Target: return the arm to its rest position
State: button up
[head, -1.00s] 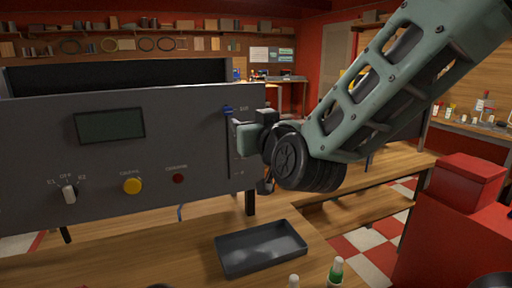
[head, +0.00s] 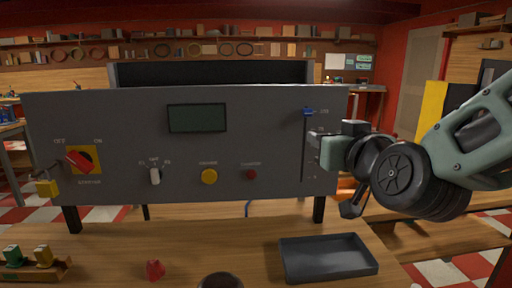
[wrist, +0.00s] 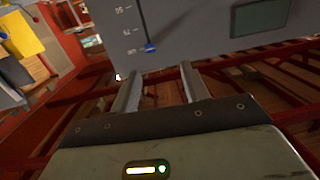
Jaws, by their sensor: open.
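My gripper (wrist: 160,74) is open and empty in the wrist view, its two fingers apart and pointing at the grey control panel. In the head view my gripper (head: 328,152) is beside the panel's right edge, just right of the slider slot; its fingertips are hard to make out there. The arm reaches in from the right, bent at dark round joints. The slider's blue knob (head: 308,112) is at the top of its slot on the panel (head: 250,130). The blue knob (wrist: 150,48) also shows in the wrist view, beyond and apart from the fingers.
A dark empty tray (head: 328,258) lies on the wooden bench below the gripper. The panel carries a red switch (head: 80,160) with a yellow padlock (head: 46,188), a selector (head: 155,175), a yellow button (head: 209,176) and a red button (head: 251,174). A red knob (head: 155,270) is in front.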

jog(key=s+a+f+n+g+y, duration=0.4)
jog(key=s+a+f+g, duration=0.5)
jog(key=f, duration=0.3)
jog(key=s+d+f+n+g+h, duration=0.1)
jog(key=s+d+f+g+h, duration=0.1)
jog(key=s, duration=0.5)
jog(key=s+d+f+n+g+h, duration=0.1)
jog(key=s+d+f+g+h, duration=0.1)
jog(key=s+f+g, duration=0.3)
jog(key=s+g, duration=0.1)
jog(key=s, duration=0.2)
jog(key=shift+d+f+n+h, duration=0.2)
jog(key=shift+d+n+h, duration=0.1)
jog(key=shift+d+n, duration=0.1)
